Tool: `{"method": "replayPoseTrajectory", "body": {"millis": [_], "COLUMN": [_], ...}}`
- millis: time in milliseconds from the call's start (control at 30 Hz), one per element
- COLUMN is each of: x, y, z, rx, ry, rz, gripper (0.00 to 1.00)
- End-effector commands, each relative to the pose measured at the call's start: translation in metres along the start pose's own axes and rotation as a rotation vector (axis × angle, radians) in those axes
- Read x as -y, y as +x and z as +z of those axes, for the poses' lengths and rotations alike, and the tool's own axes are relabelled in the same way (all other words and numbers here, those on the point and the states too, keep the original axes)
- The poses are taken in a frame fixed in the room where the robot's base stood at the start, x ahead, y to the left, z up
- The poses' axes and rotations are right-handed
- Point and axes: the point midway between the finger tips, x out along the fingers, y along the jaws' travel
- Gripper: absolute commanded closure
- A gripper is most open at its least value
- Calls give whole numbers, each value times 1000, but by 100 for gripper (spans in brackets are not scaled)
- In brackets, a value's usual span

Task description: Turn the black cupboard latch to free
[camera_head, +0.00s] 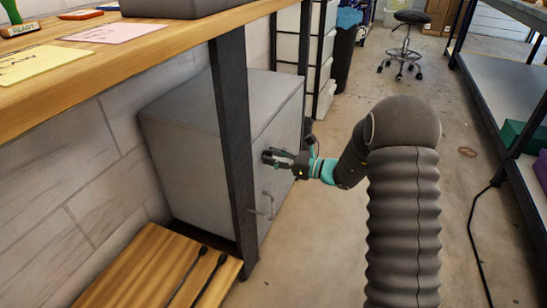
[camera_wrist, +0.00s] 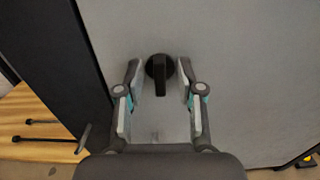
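The grey cupboard (camera_head: 185,155) stands under the wooden bench, and my gripper (camera_head: 270,157) is at its door. In the wrist view the black latch (camera_wrist: 160,76) has a round hub with a lever pointing straight down the picture. My gripper (camera_wrist: 159,67) is open, with one finger on each side of the latch. A gap shows between each finger and the lever. The fingertips reach about the height of the hub. Whether they touch the door is not clear. In the head view I cannot make out the latch apart from the gripper.
A bar handle (camera_head: 265,206) sits lower on the cupboard door. A dark bench leg (camera_head: 232,140) stands in front of the cupboard at the left. A wooden board (camera_head: 150,275) with two black rods lies low at the left. The floor (camera_head: 320,240) in front is clear.

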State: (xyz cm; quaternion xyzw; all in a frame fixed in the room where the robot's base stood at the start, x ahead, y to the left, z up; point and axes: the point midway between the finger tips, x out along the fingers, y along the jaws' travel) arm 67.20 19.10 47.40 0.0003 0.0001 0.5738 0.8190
Motion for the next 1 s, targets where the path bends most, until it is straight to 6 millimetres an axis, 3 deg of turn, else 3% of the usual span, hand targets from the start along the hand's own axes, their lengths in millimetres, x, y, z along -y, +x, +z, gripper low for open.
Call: {"method": "replayPoseTrajectory", "body": {"millis": [67, 200, 233, 900, 933, 1000], "x": [0, 0, 0, 0, 0, 0], "y": [0, 0, 0, 0, 0, 0], "z": [0, 0, 0, 0, 0, 0], "rx": [0, 0, 0, -1, -1, 0], "ry": [0, 0, 0, 100, 100, 100], "rz": [0, 0, 0, 1, 1, 1], "gripper": [62, 98, 100, 100, 83, 65]}}
